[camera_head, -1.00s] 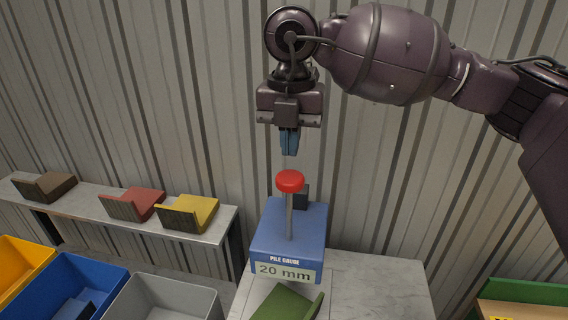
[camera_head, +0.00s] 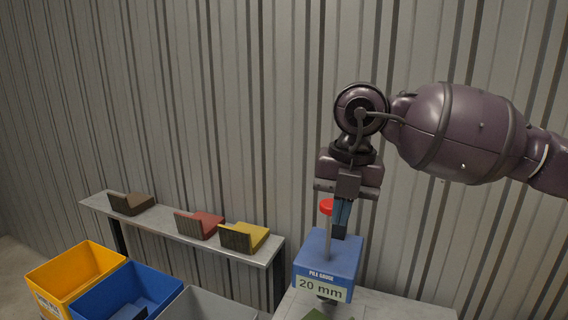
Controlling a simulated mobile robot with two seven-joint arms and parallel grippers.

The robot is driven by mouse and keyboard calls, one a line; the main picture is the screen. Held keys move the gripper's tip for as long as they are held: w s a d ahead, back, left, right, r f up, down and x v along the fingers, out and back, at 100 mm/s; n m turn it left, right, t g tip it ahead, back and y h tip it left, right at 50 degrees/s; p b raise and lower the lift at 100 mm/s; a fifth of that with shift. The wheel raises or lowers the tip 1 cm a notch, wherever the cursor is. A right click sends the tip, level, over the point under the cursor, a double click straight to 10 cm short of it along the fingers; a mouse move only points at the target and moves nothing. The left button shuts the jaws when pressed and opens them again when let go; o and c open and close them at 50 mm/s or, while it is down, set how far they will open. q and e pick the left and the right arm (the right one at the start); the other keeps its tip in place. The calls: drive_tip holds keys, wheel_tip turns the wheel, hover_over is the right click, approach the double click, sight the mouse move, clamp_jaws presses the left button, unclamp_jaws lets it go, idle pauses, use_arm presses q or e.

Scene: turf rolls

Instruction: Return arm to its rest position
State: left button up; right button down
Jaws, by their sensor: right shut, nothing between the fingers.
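My right arm comes in from the right in the head view. The gauge carries a "20 mm" label and stands on a pale table (camera_head: 400,308). My left gripper is out of view.
Yellow (camera_head: 62,290), blue (camera_head: 100,290) and grey (camera_head: 205,305) bins stand in front. A ribbed wall (camera_head: 230,100) closes the back.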

drive_tip(key=s+a+r+n+g+y, duration=0.2)
drive_tip(key=a+r+n+y, duration=0.3)
drive_tip(key=a+r+y, duration=1.15)
drive_tip(key=w+d+f+m+t+h, duration=0.4)
drive_tip(key=w+d+f+m+t, duration=0.2)
drive_tip(key=d+f+m+t, duration=0.5)
drive_tip(key=w+d+f+m+t+h, duration=0.3)
drive_tip(key=w+d+f+m+t, duration=0.2)
drive_tip(key=d+f+m+t, duration=0.65)
drive_tip(key=s+d+f+m+g+h, duration=0.2)
drive_tip(key=f+m+h, duration=0.15)
drive_tip(key=f, duration=0.55)
drive_tip(key=s+d+f+m+g+h, duration=0.25)
drive_tip(key=f+m, duration=0.25)
drive_tip(key=f, duration=0.3)
drive_tip(key=s+d+f+m+g+h, duration=0.1)
drive_tip(key=s+d+f+m, duration=0.1)
drive_tip(key=s+f, duration=0.5)
drive_tip(key=s+d+f+m+g+h, duration=0.2)
drive_tip(key=s+d+f, duration=0.1)
drive_tip(key=s+f, duration=0.5)
drive_tip(key=s+d+f+m+g+h, duration=0.1)
drive_tip(key=s+d+f+m+h, duration=0.1)
drive_tip(key=s+f, duration=0.5)
drive_tip(key=shift+s+d+f, duration=0.15)
drive_tip(key=shift+s+d, duration=0.4)
drive_tip(key=shift+d, duration=0.05)
